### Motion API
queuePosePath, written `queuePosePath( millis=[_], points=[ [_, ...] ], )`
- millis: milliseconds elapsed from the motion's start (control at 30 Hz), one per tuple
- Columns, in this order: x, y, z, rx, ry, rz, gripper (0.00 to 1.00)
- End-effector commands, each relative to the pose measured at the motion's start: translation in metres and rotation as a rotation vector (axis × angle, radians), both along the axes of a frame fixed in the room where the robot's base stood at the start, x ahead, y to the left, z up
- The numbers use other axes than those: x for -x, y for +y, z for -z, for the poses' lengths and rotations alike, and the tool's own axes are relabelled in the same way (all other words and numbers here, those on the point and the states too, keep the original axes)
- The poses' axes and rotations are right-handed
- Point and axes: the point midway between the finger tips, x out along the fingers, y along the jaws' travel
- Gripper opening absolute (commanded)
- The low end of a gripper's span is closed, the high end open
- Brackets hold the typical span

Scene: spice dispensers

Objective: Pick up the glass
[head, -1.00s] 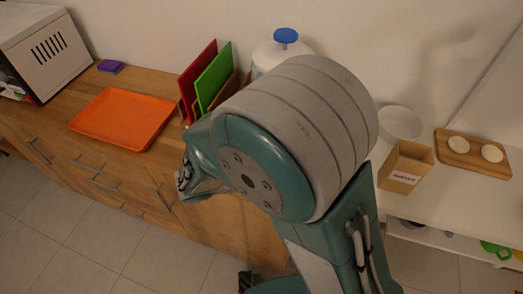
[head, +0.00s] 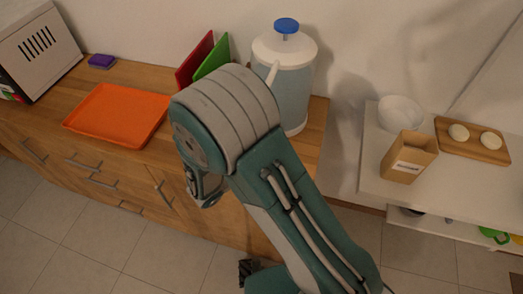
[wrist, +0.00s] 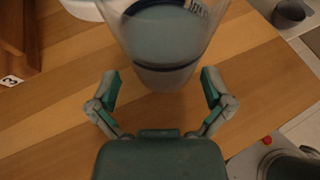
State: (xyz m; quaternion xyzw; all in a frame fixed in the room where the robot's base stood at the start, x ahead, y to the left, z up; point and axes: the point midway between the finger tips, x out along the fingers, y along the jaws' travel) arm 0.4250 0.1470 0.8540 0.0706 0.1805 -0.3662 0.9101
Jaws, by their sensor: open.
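The glass (wrist: 165,45) is a clear, tapering tumbler with a blue band and some print. It stands on the wooden counter at the top middle of the wrist view, with its upper part cut off by the frame. My gripper (wrist: 160,80) is open, with one finger to the left of the glass's base and one to the right. The glass is just ahead of the fingers, and I see no contact. In the head view my gripper (head: 205,190) is low beside the counter's front, partly hidden by my arm, and the glass cannot be made out.
A large dispenser with a blue knob (head: 292,75) stands behind my arm. Red (head: 196,62) and green (head: 213,58) boards stand beside it. An orange tray (head: 118,114) lies to the left. A white table with a box (head: 409,157) and bowl (head: 400,113) is at right.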

Motion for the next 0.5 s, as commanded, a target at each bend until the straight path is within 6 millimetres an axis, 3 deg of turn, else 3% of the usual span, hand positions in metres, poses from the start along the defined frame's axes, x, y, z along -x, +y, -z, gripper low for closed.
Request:
queuePosePath(
  millis=[200, 433, 467, 500],
  points=[
    [-0.018, -0.020, 0.010, -0.004, 0.001, 0.003, 1.00],
    [-0.019, -0.019, 0.011, -0.001, 0.000, 0.001, 1.00],
    [-0.019, -0.019, 0.011, 0.000, 0.000, 0.001, 0.95],
    [-0.019, -0.019, 0.011, 0.000, 0.000, 0.001, 0.78]
  ],
)
